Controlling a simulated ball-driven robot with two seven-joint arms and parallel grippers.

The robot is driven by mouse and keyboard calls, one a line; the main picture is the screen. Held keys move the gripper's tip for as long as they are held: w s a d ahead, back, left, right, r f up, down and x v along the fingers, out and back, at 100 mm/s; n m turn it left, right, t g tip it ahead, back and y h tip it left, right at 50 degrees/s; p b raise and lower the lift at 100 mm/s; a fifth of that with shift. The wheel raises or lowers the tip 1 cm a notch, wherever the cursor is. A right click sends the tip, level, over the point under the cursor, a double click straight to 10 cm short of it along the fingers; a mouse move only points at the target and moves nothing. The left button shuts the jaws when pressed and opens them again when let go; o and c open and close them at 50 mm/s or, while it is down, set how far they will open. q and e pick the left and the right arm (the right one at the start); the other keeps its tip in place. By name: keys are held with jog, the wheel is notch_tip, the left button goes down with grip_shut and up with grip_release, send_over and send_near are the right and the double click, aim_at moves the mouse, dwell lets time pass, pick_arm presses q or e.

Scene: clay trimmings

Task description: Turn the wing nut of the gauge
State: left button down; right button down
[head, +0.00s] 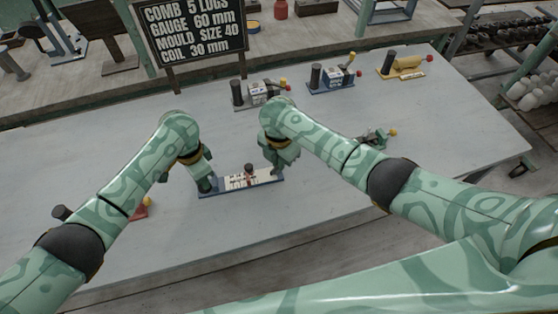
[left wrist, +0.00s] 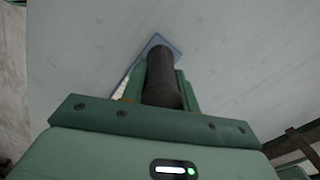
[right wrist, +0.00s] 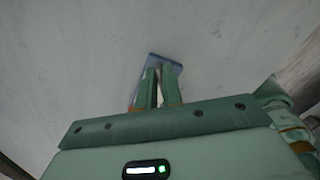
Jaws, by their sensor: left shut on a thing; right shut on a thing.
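The gauge (head: 240,184) lies on the grey table, a blue base with a white scale plate and a small dark and red part near its middle. My left gripper (head: 206,184) is at its left end, shut on the black upright handle, which shows between the fingers in the left wrist view (left wrist: 161,75). My right gripper (head: 277,168) is at its right end, pointing down. In the right wrist view its fingers are nearly together over the blue base (right wrist: 160,57). The wing nut between them is hidden by the fingers.
Tools with black posts stand at the back: one with a grey base (head: 257,96), one blue (head: 331,86), one yellow (head: 404,66). A green tool (head: 376,138) is partly behind my right arm, a red one (head: 141,211) by my left arm. A sign (head: 190,30) stands behind.

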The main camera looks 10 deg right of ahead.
dwell(0.4)
jog(key=c, duration=1.5)
grip_release()
jog(key=shift+c, duration=0.2)
notch_tip(320, 180, up, 12)
pick_arm(q)
jog(key=c, duration=1)
grip_release()
